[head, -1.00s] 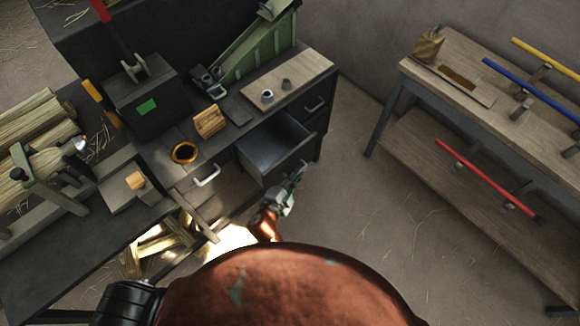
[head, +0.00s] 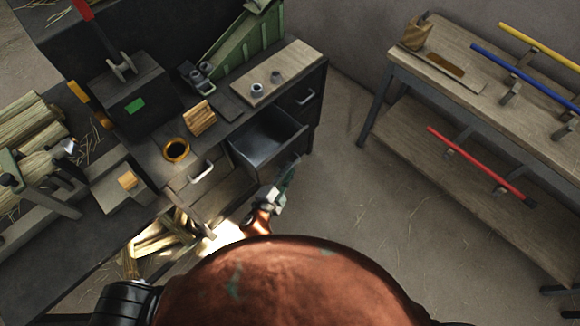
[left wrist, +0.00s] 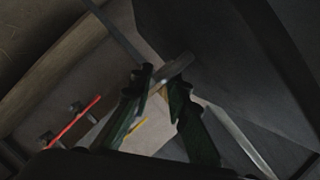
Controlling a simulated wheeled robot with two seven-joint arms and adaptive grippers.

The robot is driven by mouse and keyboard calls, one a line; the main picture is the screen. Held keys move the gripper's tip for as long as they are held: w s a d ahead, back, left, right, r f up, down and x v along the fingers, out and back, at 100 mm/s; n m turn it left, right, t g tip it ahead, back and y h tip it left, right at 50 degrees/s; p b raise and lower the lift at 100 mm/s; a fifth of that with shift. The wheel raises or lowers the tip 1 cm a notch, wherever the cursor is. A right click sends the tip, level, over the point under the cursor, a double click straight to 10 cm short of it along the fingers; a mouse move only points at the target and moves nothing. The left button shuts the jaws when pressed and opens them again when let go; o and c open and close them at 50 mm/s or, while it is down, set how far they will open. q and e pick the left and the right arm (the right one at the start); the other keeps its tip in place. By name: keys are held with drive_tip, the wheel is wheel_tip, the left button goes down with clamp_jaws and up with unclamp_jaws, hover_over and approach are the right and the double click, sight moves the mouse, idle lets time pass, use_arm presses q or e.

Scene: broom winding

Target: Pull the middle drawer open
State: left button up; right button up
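The middle drawer (head: 262,143) stands pulled out of the dark cabinet, and I see down into its empty inside in the head view. My left gripper (head: 287,178) is at its front face. In the left wrist view the two dark green fingers (left wrist: 161,80) lean in on a short metal bar, the drawer handle (left wrist: 177,68), and look closed around it. In the head view the handle is mostly hidden by the gripper. The dark drawer side (left wrist: 215,60) fills the right of the wrist view. My right gripper is not in view.
A drawer with a pale handle (head: 203,172) is to the left and another handle (head: 306,97) to the right. Tools and blocks stand on the cabinet top (head: 232,108). A bench (head: 480,135) with coloured rods is at the right; the floor between is clear.

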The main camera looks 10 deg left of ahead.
use_arm(q)
drive_tip(key=v, duration=0.9)
drive_tip(key=shift+s, duration=0.35)
drive_tip(key=shift+a+r, duration=0.1)
drive_tip(key=s+a+f+n+g+y+p, duration=0.15)
drive_tip(key=s+a+f, duration=0.25)
drive_tip(key=f, duration=0.6)
drive_tip(key=s+a+f+n+g+y+b, duration=0.1)
drive_tip(key=s+a+f+n+g, duration=0.3)
drive_tip(key=f, duration=0.7)
drive_tip(key=s+a+f+n+g+y+p, duration=0.1)
drive_tip(key=s+a+f, duration=0.35)
drive_tip(key=f, duration=0.55)
drive_tip(key=s+a+f+n+g, duration=0.2)
drive_tip(key=s+a+f, duration=0.2)
drive_tip(key=s, duration=0.7)
drive_tip(key=s+a+f+n+g+y+p, duration=0.1)
drive_tip(key=s+a+f+n+g, duration=0.2)
drive_tip(key=s+f, duration=0.4)
drive_tip(key=s+a+f+n+g, duration=0.2)
drive_tip(key=s+a+f+g, duration=0.1)
drive_tip(key=s, duration=1.3)
wheel_tip(320, 180, down, 2)
drive_tip(key=shift+a+f+y, duration=0.2)
drive_tip(key=shift+a+y, duration=0.15)
drive_tip(key=shift+a, duration=0.5)
drive_tip(key=shift+w+n, duration=0.1)
drive_tip(key=shift+n, duration=0.15)
